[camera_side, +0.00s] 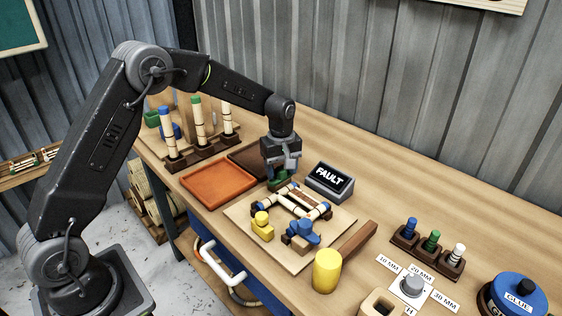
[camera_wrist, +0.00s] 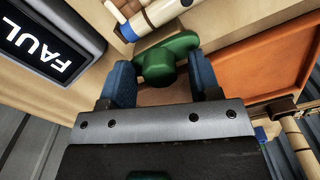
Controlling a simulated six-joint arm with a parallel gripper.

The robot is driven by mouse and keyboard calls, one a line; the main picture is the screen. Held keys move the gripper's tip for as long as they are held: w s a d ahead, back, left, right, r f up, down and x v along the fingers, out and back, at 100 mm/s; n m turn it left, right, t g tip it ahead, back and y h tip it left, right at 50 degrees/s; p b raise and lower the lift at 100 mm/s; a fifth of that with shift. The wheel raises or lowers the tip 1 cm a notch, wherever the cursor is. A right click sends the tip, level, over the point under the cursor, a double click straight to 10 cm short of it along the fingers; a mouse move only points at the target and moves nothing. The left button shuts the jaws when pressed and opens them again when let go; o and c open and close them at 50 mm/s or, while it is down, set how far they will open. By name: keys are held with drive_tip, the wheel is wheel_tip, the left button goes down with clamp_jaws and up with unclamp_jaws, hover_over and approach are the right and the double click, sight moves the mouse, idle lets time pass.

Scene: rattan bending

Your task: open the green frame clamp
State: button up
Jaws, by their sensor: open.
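The green frame clamp (camera_side: 283,177) sits at the back edge of the frame jig, its rounded green knob and bar also showing in the wrist view (camera_wrist: 162,62). My gripper (camera_side: 281,171) is directly above it, pointing down. In the wrist view my gripper (camera_wrist: 160,75) is open, with one blue finger on each side of the green knob. I cannot tell whether the fingers touch it. The rattan frame (camera_side: 302,203), pale with dark bands and blue ends, lies on the jig board (camera_side: 262,252) beside the clamp.
The FAULT display (camera_side: 329,181) stands close to the right of my gripper. An orange tray (camera_side: 218,183) lies to its left. A yellow clamp (camera_side: 262,226) and a blue clamp (camera_side: 301,235) stand at the near side of the jig, with a yellow cylinder (camera_side: 327,271) in front.

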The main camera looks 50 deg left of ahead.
sight(281, 169)
wheel_tip(281, 169, up, 14)
idle(0.4)
drive_tip(key=shift+f, duration=0.1)
drive_tip(key=s+d+r+m+t, duration=0.1)
drive_tip(key=s+d+r+m, duration=0.2)
drive_tip(key=s, duration=0.4)
drive_tip(key=s+d+r+m+t, duration=0.1)
drive_tip(key=s+r+m+t, duration=0.15)
drive_tip(key=s+r, duration=0.4)
drive_tip(key=s+f+m+t, duration=0.1)
drive_tip(key=s+m, duration=0.3)
drive_tip(key=s, duration=0.4)
drive_tip(key=s+d+f+m+t, duration=0.1)
drive_tip(key=s+f+m, duration=0.3)
drive_tip(key=s, duration=0.5)
drive_tip(key=shift+d+f, duration=0.3)
drive_tip(key=shift+f, duration=0.05)
